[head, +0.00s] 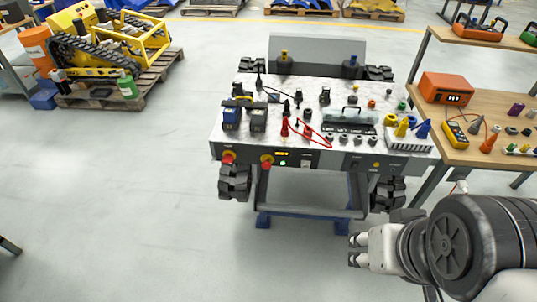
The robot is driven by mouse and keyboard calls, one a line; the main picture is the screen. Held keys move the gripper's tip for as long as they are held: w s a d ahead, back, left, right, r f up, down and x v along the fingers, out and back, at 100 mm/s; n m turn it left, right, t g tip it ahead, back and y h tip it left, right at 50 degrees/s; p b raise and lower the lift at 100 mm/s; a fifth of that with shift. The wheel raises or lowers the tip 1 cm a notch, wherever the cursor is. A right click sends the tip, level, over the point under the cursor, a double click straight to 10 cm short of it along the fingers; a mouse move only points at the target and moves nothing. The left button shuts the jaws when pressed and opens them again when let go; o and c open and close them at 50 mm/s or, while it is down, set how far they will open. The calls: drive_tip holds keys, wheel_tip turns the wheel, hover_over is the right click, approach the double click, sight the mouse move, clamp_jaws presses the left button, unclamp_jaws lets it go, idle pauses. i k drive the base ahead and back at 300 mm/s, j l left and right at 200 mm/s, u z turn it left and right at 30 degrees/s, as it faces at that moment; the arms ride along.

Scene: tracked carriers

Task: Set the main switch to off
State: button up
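The tracked carrier (225,146) stands in the middle of the head view, its front panel facing me. On the left of that panel are two red controls on yellow, a left one (228,157) and a right one (267,161). Which of them is the main switch, and its setting, I cannot tell at this size. A small lit display (282,153) and a green light (283,163) are just right of them. My gripper (353,250) is at the lower right, in front of and below the panel, pointing left. Its fingertips are apart with nothing between them.
The carrier's top holds batteries (244,116), tools and a red cable (312,132). A wooden workbench (465,155) with a multimeter (455,134) stands close on the right. A pallet (125,90) bears a yellow tracked machine at upper left. Floor at left is clear.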

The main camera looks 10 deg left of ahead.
sight(228, 159)
drive_tip(key=i+j+u, duration=0.15)
drive_tip(key=i, duration=0.7)
